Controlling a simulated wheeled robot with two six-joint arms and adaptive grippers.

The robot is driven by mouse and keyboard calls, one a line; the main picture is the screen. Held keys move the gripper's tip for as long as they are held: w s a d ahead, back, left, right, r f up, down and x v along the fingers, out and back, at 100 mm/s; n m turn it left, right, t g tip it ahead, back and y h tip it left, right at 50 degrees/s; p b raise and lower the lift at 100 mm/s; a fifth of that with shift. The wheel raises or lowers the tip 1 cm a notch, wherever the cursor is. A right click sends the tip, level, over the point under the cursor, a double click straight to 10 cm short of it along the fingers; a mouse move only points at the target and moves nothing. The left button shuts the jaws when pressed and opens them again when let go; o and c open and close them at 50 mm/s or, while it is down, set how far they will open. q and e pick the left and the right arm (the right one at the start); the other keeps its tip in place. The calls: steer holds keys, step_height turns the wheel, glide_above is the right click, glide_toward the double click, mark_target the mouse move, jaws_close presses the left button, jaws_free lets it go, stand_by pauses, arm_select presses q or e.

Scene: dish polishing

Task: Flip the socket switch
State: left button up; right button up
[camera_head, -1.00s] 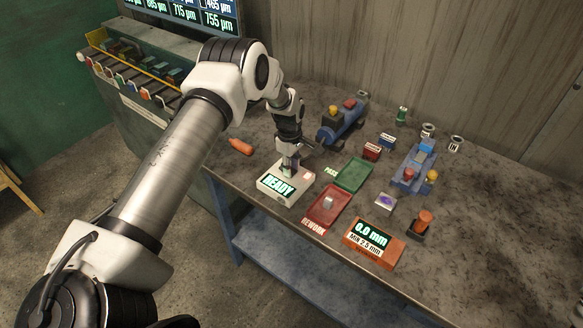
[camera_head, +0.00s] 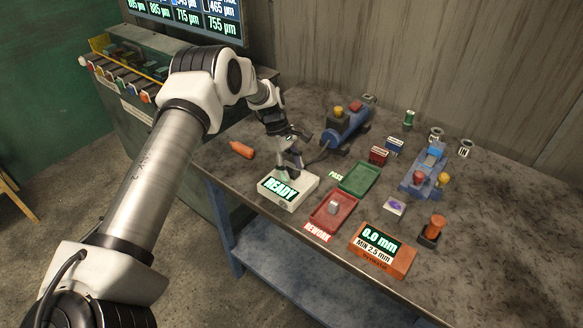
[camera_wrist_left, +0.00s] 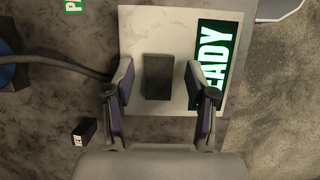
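No part that I can clearly name as a socket switch shows. My left gripper (camera_head: 289,172) points down at the white box (camera_head: 299,198) with the green READY display. In the left wrist view the gripper (camera_wrist_left: 160,85) is open, with its fingers on either side of a dark rectangular block (camera_wrist_left: 159,77) over the box's plate (camera_wrist_left: 136,30). A gap shows between the block and each finger. A dark cable (camera_wrist_left: 50,62) runs from the left to behind the left-hand finger. My right gripper is out of view.
Right of the box lie a red REWORK tray (camera_head: 321,222) holding a grey block and a green PASS tray (camera_head: 352,186). An orange gauge (camera_head: 397,262) stands near the front edge. A blue machine (camera_head: 350,133) stands behind, and an orange object (camera_head: 241,150) lies to the left.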

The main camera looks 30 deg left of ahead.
arm_select(q)
steer(key=shift+r, duration=0.1)
steer(key=v, duration=1.1)
steer(key=shift+a+r, duration=0.2)
steer(key=shift+r, duration=0.15)
